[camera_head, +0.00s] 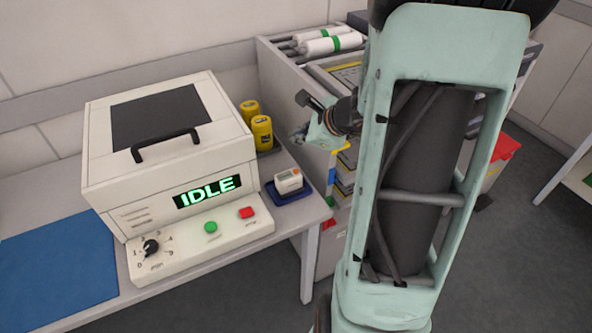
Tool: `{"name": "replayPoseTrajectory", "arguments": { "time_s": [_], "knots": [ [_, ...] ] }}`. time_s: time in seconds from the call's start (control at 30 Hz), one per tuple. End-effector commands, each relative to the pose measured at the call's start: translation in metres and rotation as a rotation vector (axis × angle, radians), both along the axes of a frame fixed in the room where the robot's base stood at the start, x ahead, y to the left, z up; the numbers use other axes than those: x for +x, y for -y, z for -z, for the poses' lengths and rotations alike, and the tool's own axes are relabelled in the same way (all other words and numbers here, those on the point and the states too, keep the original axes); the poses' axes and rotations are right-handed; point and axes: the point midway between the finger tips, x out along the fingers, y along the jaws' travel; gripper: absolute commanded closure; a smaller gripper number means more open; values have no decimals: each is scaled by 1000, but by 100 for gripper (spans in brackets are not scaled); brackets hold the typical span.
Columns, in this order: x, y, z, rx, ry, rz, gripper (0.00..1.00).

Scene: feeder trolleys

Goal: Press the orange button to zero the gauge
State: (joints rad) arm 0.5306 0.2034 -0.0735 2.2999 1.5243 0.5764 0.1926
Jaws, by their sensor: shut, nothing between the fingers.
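A small white gauge (288,182) sits in a dark blue tray (292,197) at the right end of the table. A small orange spot, which looks like the orange button (295,171), shows on its top; its detail is too small to read. My gripper (314,122) is partly in view, up and to the right of the gauge, in front of the trolley. It is apart from the gauge, shut and empty. My large pale green arm link covers much of the right side.
A white machine (150,185) showing IDLE stands left of the gauge, with a green button (211,227), a red button (247,212) and a dial (151,247). Yellow containers (262,132) stand behind the gauge. A trolley (290,75) holds white rolls (333,44). A blue mat (55,270) lies left.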

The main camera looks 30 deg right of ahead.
Motion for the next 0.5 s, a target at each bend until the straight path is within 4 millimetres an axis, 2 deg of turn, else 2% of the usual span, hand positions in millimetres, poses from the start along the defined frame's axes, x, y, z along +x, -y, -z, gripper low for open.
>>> {"name": "replayPoseTrajectory", "arguments": {
  "time_s": [0.27,0.5],
  "knots": [
    [0,0,26,1,-2,0,100],
    [-1,0,62,0,-1,0,100]
  ]
}}
